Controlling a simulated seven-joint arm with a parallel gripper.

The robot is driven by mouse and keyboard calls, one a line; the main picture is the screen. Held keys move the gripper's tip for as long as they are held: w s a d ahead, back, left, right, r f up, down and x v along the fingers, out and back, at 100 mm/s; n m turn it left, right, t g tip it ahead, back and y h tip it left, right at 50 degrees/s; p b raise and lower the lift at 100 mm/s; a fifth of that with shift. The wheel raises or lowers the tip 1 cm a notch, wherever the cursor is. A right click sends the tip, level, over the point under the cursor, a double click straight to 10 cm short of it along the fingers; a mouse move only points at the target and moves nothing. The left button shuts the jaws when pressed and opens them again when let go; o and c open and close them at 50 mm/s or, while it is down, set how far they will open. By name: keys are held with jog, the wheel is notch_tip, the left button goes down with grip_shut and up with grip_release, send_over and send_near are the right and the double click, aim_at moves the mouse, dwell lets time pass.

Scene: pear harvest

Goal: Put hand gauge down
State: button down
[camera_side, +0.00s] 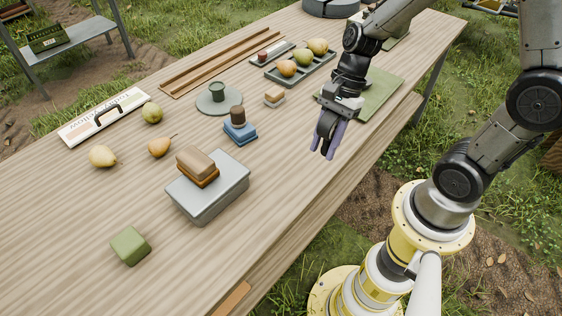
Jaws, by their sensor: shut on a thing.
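My gripper (327,147) hangs over the right part of the wooden table, with its purple fingers pointing down. It is shut on the hand gauge (326,124), of which only a small dark part shows between the fingers. The rest of the gauge is hidden by the fingers or too small to make out. The gripper is in front of a green mat (378,97) and to the right of the blue block stack. I cannot tell exactly how high it is above the table (290,180).
A grey box (207,205) with brown blocks, a green block (130,246), loose pears (103,156) and a white lettered board (78,130) occupy the left. A dark tray (318,69) of fruit and a grey round stand (205,106) lie farther back. Bare wood surrounds the gripper's left.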

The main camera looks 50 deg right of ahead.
jog(key=w+f, duration=0.2)
jog(key=w, duration=0.1)
jog(key=w+a+f, duration=0.1)
jog(key=w+f, duration=0.4)
jog(key=w, duration=0.2)
jog(key=shift+a+f, duration=0.3)
jog(key=shift+a, duration=0.05)
jog(key=shift+w+a+f, duration=0.1)
jog(key=shift+w+f, duration=0.4)
jog(key=shift+f, duration=1.55)
jog(key=shift+f, duration=0.15)
jog(key=c, duration=0.5)
grip_release()
